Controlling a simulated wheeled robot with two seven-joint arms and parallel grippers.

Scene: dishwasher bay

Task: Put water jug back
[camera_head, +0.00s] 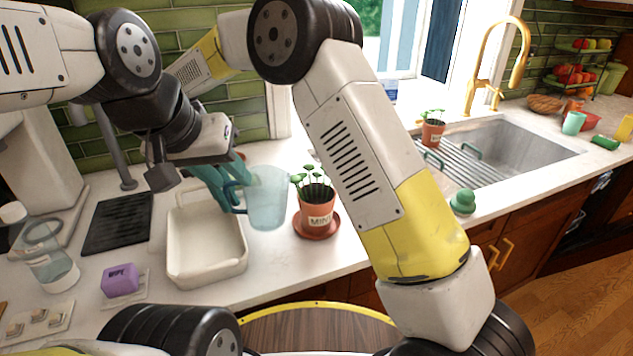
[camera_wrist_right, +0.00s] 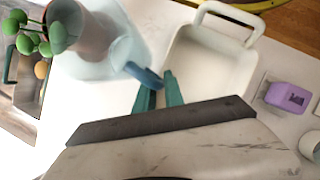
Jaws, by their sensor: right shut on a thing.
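The water jug (camera_head: 267,198) is a translucent light-blue pitcher with a darker blue handle, upright between the white dish and a potted mint plant. I cannot tell whether its base touches the counter. My right gripper (camera_head: 232,200) has its teal fingers closed on the handle. In the right wrist view, the fingers (camera_wrist_right: 160,92) meet the blue handle (camera_wrist_right: 144,76), with the pale jug (camera_wrist_right: 122,48) at upper left. My left arm comes in from the upper left. Its black joints overlap my right wrist, and I cannot make out its fingers clearly.
The mint pot (camera_head: 317,216) stands close right of the jug. The white dish (camera_head: 207,277) is at left, with a purple block (camera_head: 120,281) and a glass jar (camera_head: 55,268) beyond it.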

